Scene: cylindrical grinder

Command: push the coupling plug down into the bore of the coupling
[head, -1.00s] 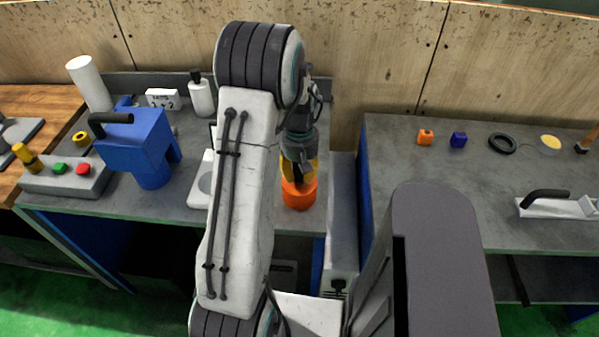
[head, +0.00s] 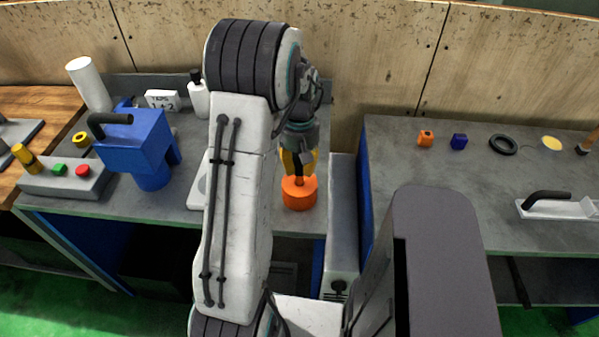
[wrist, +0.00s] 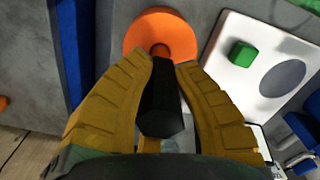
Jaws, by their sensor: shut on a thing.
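The coupling (head: 300,196) is an orange drum on the grey bench top, below my gripper. It shows as an orange disc (wrist: 183,33) in the wrist view. My gripper (head: 299,166) is shut on the black grip of the coupling plug (wrist: 161,104), with a yellow finger on each side. An orange-brown stem (wrist: 159,50) runs from the black grip to the middle of the disc. In the head view the stem stands roughly upright on the drum. The bore is hidden, so I cannot tell how deep the stem sits.
A white plate with a green block (wrist: 242,54) and a dark round recess lies beside the coupling. A blue machine (head: 138,143) stands at left. A gap and a grey cabinet (head: 342,225) separate this bench from the right bench (head: 420,185).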

